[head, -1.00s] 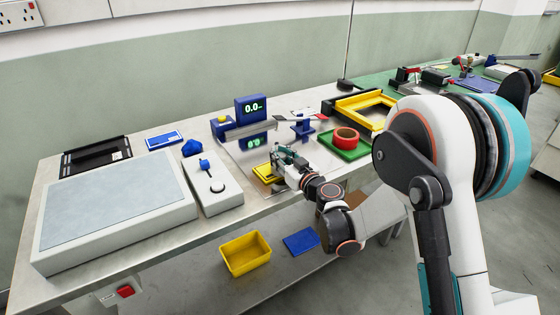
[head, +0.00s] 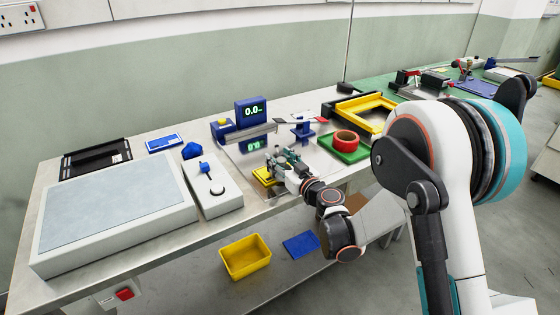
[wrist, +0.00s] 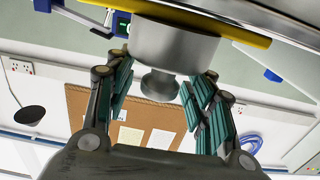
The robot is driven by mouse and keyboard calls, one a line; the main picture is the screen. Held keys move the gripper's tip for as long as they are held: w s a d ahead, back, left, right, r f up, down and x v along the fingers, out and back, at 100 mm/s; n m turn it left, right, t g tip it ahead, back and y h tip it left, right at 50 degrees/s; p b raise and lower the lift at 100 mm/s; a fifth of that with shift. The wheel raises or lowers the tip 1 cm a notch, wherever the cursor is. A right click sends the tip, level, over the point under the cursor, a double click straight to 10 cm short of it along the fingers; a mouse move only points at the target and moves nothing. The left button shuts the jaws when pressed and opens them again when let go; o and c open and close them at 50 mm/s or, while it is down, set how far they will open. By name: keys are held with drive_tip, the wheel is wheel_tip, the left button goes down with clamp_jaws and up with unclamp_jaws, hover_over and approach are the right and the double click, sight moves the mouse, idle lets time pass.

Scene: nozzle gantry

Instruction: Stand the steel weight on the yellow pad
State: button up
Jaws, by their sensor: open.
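The steel weight (wrist: 172,50) shows large in the wrist view, which is upside down. Its flat body is against the yellow pad (wrist: 235,32) and its knob (wrist: 160,85) points toward my gripper. My gripper (wrist: 164,92) is open, with its teal finger pads on either side of the knob and gaps visible beside it. In the head view my gripper (head: 279,160) is low over the yellow pad (head: 263,176) near the bench's front edge. The weight is mostly hidden there by the fingers.
A blue display (head: 251,111) reading 0.0 stands behind the pad. A red ring (head: 346,139) on a green tray (head: 343,153) is close on the right. A grey box with a blue knob (head: 204,165) is on the left. A yellow bin (head: 245,257) sits below.

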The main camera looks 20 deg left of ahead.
drive_tip(key=v, duration=1.1)
drive_tip(key=shift+s+d+p, duration=0.3)
